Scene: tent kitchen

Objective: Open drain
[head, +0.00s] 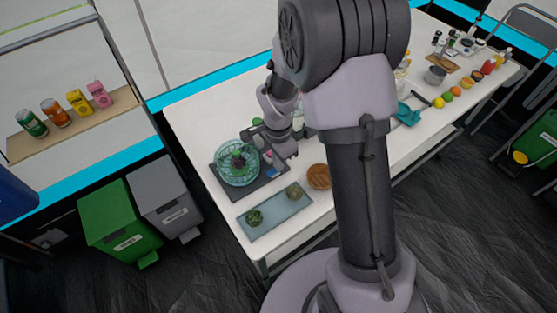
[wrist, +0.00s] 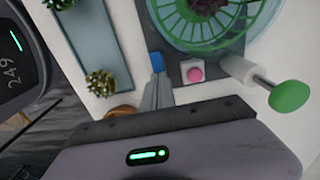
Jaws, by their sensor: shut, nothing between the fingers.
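A clear teal round vessel with a green slatted basket (wrist: 205,32) stands on a dark base plate; it shows at the left end of the table in the head view (head: 238,172). Something dark purple lies in the basket. A white spout (wrist: 238,68) sticks out of the vessel's side and ends in a green knob (wrist: 289,96). A pink button (wrist: 195,74) on a white block and a blue piece (wrist: 157,62) sit on the base plate's edge. My gripper (wrist: 158,84) is shut and empty, its tips close to the blue piece and left of the spout.
A blue-grey tray (head: 272,212) with two green plants lies in front of the vessel. A round brown item (head: 319,177) is beside it. My arm hides the table's middle. Fruit and jars stand at the far right. Two bins (head: 125,225) stand left of the table.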

